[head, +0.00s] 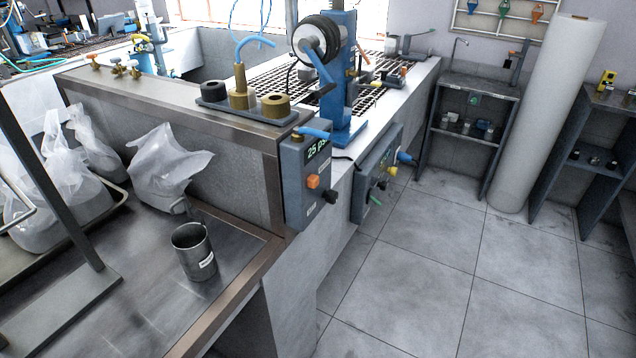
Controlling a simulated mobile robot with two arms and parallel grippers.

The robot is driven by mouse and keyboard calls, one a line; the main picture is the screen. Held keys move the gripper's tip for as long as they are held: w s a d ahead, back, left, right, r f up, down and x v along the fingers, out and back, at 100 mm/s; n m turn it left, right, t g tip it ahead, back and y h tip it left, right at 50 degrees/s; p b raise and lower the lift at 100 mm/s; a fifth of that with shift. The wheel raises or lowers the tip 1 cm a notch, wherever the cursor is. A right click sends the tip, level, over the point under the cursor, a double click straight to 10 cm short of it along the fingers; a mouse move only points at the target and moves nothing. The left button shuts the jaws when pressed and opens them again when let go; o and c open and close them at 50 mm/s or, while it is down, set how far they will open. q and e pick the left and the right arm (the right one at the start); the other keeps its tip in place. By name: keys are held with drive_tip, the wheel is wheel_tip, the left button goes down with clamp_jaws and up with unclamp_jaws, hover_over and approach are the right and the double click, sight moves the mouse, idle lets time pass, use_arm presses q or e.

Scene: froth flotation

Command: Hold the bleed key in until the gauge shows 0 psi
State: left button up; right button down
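A blue-grey control box (294,208) hangs on the end of the steel-topped counter, in the middle of the head view. Its lit gauge display (317,149) reads 25, followed by letters that look like "ps", cut off at the edge. Below the display is an orange square key (313,181). A black knob (331,196) sits lower on the same face. A small label near them is too small to read, so I cannot tell which control is the bleed key. Nothing touches the box face. Neither of my grippers is in view.
A metal beaker (194,252) stands on the steel bench at front left, near plastic-wrapped bags (168,165). The blue flotation machine (349,70) stands behind the box. A second control panel (378,172) is to its right. The tiled floor (420,270) at right is clear.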

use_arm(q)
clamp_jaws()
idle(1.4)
